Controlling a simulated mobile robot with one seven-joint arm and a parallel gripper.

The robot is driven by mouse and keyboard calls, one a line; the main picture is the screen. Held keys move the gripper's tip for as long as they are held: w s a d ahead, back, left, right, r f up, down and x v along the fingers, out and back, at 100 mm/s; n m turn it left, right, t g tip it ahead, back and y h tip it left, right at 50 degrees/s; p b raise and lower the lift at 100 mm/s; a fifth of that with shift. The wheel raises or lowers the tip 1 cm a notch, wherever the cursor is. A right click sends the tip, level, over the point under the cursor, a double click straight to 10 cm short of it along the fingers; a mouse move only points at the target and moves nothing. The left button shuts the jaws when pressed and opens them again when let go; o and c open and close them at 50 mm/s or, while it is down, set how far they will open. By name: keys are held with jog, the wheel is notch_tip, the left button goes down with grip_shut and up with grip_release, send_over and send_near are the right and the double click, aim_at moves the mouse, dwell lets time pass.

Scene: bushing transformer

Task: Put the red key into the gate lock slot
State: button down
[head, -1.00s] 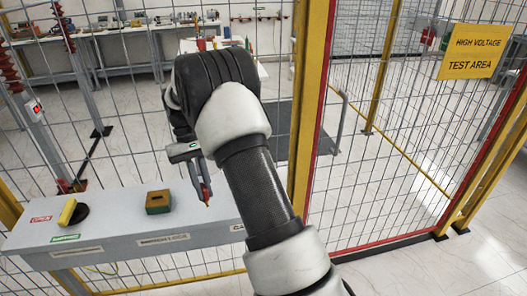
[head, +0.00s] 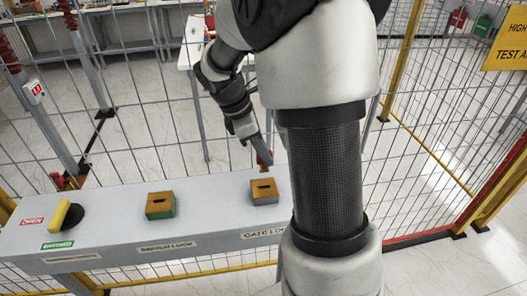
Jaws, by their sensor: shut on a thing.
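The gate lock (head: 264,191) is a small block with a brown top and a dark slot, on the grey panel (head: 215,207) above a "GATE LOCK" label partly hidden by my arm. My gripper (head: 263,153) is just above and behind this block, pointing down and slightly right. It is shut on the red key (head: 265,159), of which only a small reddish-brown tip shows at the fingertips. The key looks apart from the slot. The exact gap and the key's alignment with the slot cannot be told.
A matching block, the switch lock (head: 160,205), stands to the left with an empty-looking slot. A yellow handle (head: 60,214) is farther left, beside "OPEN" and "EARTHED" labels. Wire mesh fence rises behind the panel. My arm covers the panel's right end.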

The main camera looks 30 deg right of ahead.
aim_at(264, 172)
jog(key=shift+r, duration=0.1)
jog(key=shift+f+b, duration=1.35)
jog(key=shift+f, duration=1.35)
jog(key=shift+f, duration=0.25)
jog(key=shift+f+b, duration=0.5)
jog(key=shift+f, duration=0.2)
jog(key=shift+f+b, duration=0.3)
jog(key=shift+f, duration=0.35)
jog(key=c, duration=1.7)
grip_release()
